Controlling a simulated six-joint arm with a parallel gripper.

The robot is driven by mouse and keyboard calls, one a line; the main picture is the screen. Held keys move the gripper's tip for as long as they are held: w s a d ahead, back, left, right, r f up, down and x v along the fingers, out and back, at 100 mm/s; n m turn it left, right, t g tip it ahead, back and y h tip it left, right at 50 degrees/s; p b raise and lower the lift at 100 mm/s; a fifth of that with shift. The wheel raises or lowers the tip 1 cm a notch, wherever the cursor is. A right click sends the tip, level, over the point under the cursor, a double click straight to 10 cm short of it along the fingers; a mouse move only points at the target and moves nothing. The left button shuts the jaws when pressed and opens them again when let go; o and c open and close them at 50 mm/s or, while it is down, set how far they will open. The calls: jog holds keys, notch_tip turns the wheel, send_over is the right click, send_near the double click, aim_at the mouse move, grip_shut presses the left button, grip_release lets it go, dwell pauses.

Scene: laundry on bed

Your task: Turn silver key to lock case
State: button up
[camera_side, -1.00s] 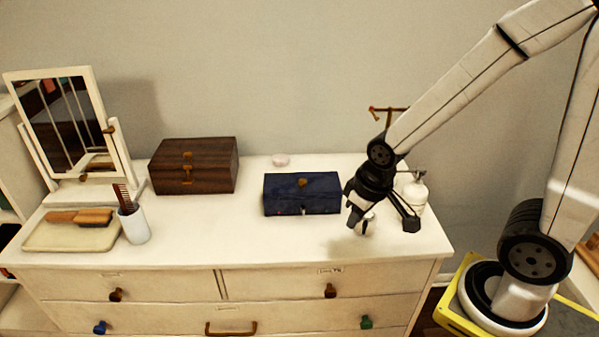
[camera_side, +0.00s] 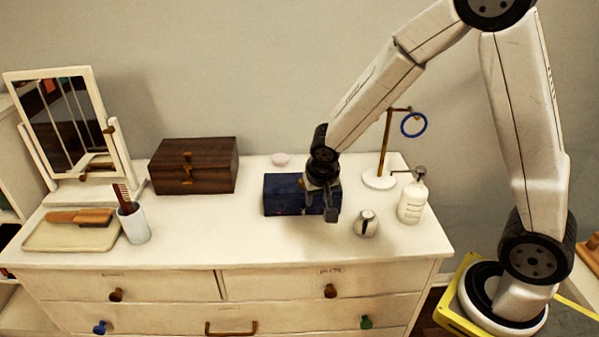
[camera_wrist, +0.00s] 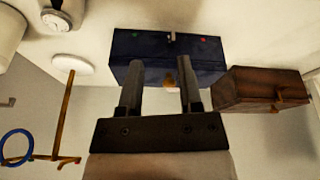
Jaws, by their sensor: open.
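The dark blue case (camera_side: 283,197) stands shut on the dresser top, and its lid clasp (camera_wrist: 170,80) shows in the wrist view. In that view the case (camera_wrist: 138,50) has a small silver key (camera_wrist: 172,38) on its front face, between a green mark (camera_wrist: 136,33) and a red mark (camera_wrist: 203,39). The key sits upright between the two marks, apart from my fingers. My gripper (camera_side: 325,205) is at the right front of the case, with its fingers spread and nothing between them. In the side view it covers the case's right part.
A small white-and-dark round object (camera_side: 365,223), a white pump bottle (camera_side: 412,202) and a brass stand (camera_side: 385,145) with a blue ring (camera_side: 414,125) stand to the right. A brown wooden box (camera_side: 193,167) is left of the case. The dresser top (camera_side: 240,235) in front is clear.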

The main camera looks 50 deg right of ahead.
aim_at(303, 208)
jog(key=shift+w+d+f+m+h, duration=0.15)
jog(key=shift+w+f+m, duration=0.25)
jog(key=shift+w, duration=0.4)
jog(key=shift+w+d+f+m+h, duration=0.1)
jog(key=shift+w+f+m+h, duration=0.15)
jog(key=shift+w+m, duration=0.35)
jog(key=shift+w+d+f+m+h, duration=0.1)
jog(key=shift+w+f+m, duration=0.2)
jog(key=shift+w, duration=0.65)
jog(key=shift+x, duration=3.9)
jog(key=shift+w, duration=0.1)
grip_shut()
